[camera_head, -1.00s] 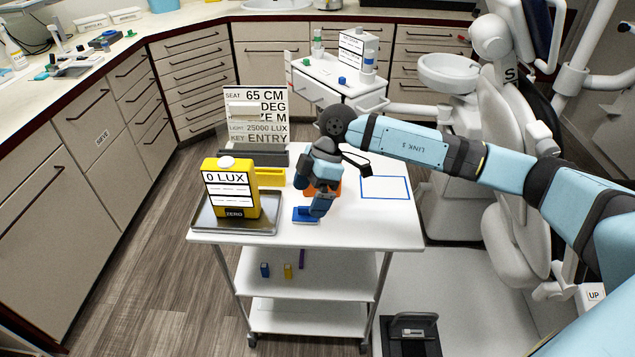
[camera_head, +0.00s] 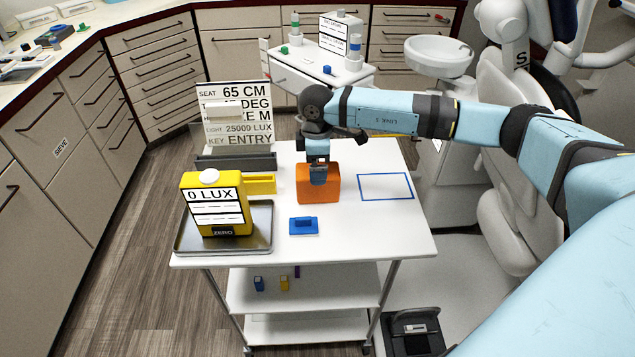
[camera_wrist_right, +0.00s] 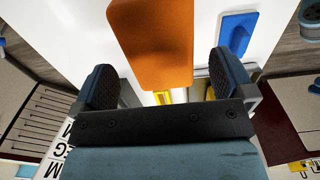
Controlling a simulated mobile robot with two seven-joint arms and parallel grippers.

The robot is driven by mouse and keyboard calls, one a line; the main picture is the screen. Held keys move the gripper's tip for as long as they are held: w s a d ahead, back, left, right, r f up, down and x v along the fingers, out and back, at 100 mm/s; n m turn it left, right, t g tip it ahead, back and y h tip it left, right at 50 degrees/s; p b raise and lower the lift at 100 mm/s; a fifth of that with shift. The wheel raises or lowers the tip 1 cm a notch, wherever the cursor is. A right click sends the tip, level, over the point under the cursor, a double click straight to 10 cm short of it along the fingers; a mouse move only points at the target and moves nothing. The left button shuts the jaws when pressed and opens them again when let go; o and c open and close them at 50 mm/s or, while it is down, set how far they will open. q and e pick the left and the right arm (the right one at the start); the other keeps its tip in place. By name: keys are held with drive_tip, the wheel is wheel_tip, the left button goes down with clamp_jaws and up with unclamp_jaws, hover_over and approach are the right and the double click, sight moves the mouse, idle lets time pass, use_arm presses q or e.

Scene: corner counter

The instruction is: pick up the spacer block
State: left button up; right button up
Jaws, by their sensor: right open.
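An orange block (camera_head: 320,194) stands on the white trolley top; I take it for the spacer block, though no label shows. My right gripper (camera_head: 318,180) points down at its upper back part in the head view. In the right wrist view my right gripper (camera_wrist_right: 165,78) is open, its two dark pads wide apart. The orange block (camera_wrist_right: 153,40) shows ahead, between the lines of the pads, with a gap at each side. I cannot tell the height of the fingertips over it. My left gripper is not in view.
A small blue block on a blue base (camera_head: 303,226) lies in front. A yellow light meter (camera_head: 215,205) stands on a metal tray (camera_head: 262,240) at left. A yellow bar (camera_head: 260,184) and a sign (camera_head: 245,125) are behind. A blue-outlined area (camera_head: 386,187) at right is empty.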

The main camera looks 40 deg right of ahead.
sight(329, 192)
drive_tip(key=shift+d+f, duration=0.1)
drive_tip(key=shift+f, duration=2.7)
drive_tip(key=c, duration=1)
drive_tip(key=shift+o, duration=0.2)
drive_tip(key=shift+r, duration=0.1)
